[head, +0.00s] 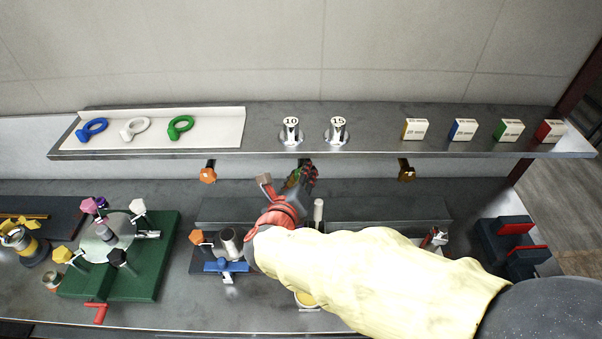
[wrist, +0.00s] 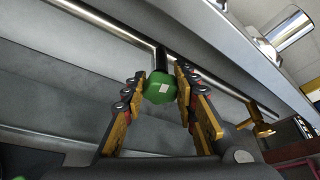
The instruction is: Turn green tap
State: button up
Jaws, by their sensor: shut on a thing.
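The green tap (wrist: 161,88) shows in the wrist view as a green knob with a pale square mark, on a dark stem from a metal pipe below the shelf. My gripper (wrist: 160,84) has its two fingers on either side of the knob and is shut on it. Only a little green shows there, and the fingers and arm hide most of the tap.
An orange tap (head: 208,175) hangs to the left and a brown tap (head: 407,171) to the right. The shelf (head: 375,147) above carries rings, metal cones and small boxes.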

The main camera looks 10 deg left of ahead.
jog(key=shift+d+f+m+y+b, duration=0.15)
jog(key=shift+m+y+b, duration=0.35)
jog(key=shift+m+b, duration=0.3)
jog(key=shift+m+g+y+b, duration=0.3)
jog(key=shift+m+g+b, duration=0.05)
jog(key=shift+m+g, duration=0.15)
jog(key=o, duration=1.2)
jog(key=shift+c, duration=0.2)
jog(key=shift+s+r, duration=0.1)
jog(key=shift+r, duration=0.15)
jog(key=v, duration=1.1)
jog(key=shift+s, duration=0.4)
jog(key=shift+s, duration=0.1)
